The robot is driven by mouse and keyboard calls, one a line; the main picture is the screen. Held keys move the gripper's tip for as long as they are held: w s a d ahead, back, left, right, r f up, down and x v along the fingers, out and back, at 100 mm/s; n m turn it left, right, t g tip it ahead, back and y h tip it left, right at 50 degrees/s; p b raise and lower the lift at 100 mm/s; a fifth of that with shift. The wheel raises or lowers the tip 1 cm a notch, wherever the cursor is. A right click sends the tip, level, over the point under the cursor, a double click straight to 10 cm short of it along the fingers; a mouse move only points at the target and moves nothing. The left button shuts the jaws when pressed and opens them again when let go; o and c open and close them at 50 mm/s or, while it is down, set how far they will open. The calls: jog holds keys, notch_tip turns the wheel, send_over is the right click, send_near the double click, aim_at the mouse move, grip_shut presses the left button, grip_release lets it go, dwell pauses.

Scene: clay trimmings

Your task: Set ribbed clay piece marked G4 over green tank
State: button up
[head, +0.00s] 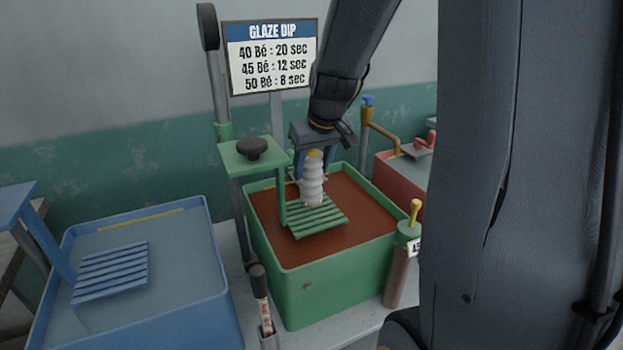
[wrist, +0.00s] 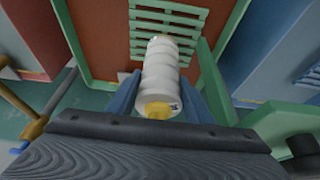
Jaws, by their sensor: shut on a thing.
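The ribbed clay piece (head: 312,182) is white with a yellow top and stands upright in my gripper (head: 314,157). The gripper is shut on its upper end. In the wrist view the piece (wrist: 160,65) sits between the two blue fingers (wrist: 158,95), with a small dark mark on its yellow end that is too small to read. The green tank (head: 300,285) holds reddish-brown liquid. The piece is above the tank's green slatted rack (head: 318,222), its lower end close to the slats; I cannot tell whether they touch.
A green arm plate with a black knob (head: 252,148) stands at the tank's left, beside the piece. A blue tank (head: 140,315) is at left and a red tank (head: 398,182) at right. A hydrometer cylinder (head: 396,275) stands by the green tank's front right corner. A glaze sign (head: 271,56) hangs behind.

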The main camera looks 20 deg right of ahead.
jog(key=shift+f, duration=1.7)
jog(key=shift+f, duration=0.1)
jog(key=o, duration=1.5)
jog(key=b+v, duration=0.1)
jog(key=v, duration=1.1)
